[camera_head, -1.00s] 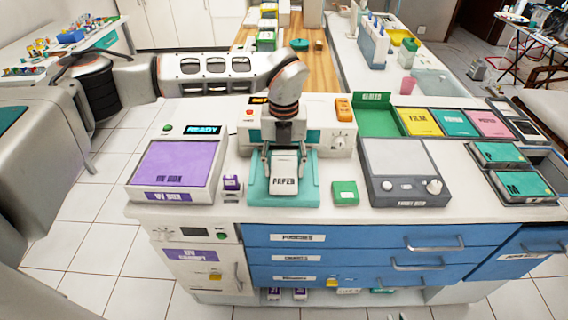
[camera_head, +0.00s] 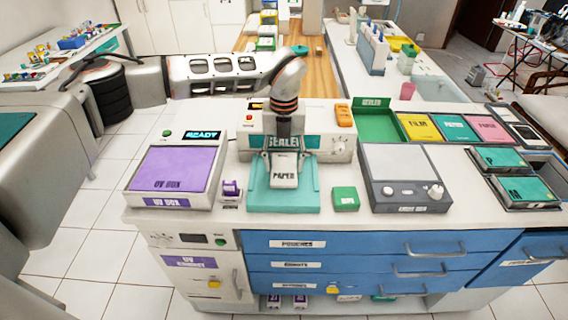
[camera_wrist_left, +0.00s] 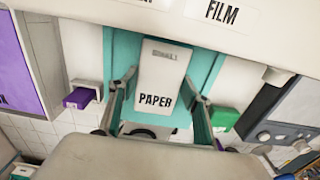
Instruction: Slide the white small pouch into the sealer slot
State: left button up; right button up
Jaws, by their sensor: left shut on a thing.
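The white small pouch, marked PAPER (camera_head: 284,174), is held over the teal tray (camera_head: 262,200) in front of the sealer (camera_head: 325,147). My left gripper (camera_head: 284,163) comes down from above and is shut on the pouch, one finger along each side. The left wrist view shows the pouch (camera_wrist_left: 164,75) lying lengthwise toward the sealer's pale front (camera_wrist_left: 180,18), with a small teal gap before its far end. The slot itself is hidden, and I cannot tell whether the pouch touches the tray. My right gripper is not in view.
The purple UV box (camera_head: 175,170) and a small purple block (camera_head: 231,188) stand left of the tray. A small green box (camera_head: 345,198) and a grey device (camera_head: 400,165) stand to its right. Open bins (camera_head: 375,120) line the back right.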

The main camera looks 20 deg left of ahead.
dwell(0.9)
pick_arm(q)
jog(key=o, duration=1.2)
